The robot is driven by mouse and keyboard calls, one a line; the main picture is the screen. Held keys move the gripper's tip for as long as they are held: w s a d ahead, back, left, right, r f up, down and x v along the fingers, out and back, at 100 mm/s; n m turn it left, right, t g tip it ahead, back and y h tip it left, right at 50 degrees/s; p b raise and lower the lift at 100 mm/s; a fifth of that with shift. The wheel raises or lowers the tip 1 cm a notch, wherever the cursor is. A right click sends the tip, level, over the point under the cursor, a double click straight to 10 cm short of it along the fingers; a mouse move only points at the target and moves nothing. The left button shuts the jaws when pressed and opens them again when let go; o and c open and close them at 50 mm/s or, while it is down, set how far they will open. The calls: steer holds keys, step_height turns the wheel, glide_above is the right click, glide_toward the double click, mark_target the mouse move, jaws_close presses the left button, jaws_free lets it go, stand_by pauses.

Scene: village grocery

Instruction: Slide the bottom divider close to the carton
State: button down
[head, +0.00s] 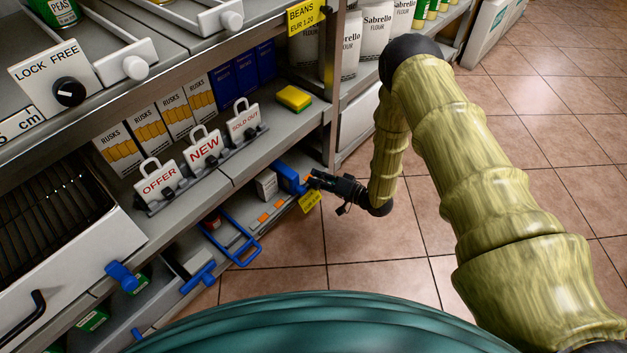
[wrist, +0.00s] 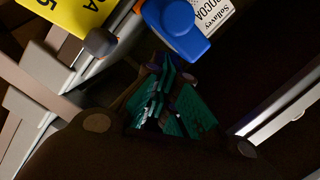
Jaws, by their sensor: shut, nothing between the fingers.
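A blue divider end (head: 291,178) stands at the right of the lower shelf, and a blue rounded part (wrist: 178,28) shows close up in the wrist view. A small pale carton (head: 266,185) stands just left of that divider in the head view. In the wrist view a white carton marked COCOA (wrist: 213,14) shows behind the blue part. My gripper (head: 312,180) is at the right side of the blue divider, with its shut, empty fingers (wrist: 162,68) close to the blue part. I cannot tell whether they touch it.
A yellow price tag (head: 310,200) hangs by the shelf edge. A blue frame (head: 235,241) and other blue handles (head: 199,279) stick out farther left. A shelf post (head: 331,90) rises behind my gripper. The tiled floor (head: 370,250) in front is clear.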

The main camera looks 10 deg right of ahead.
steer(key=w+d+r+p+v, duration=0.1)
steer(key=p+v, duration=0.2)
steer(key=v, duration=0.7)
steer(key=shift+d+p, duration=0.35)
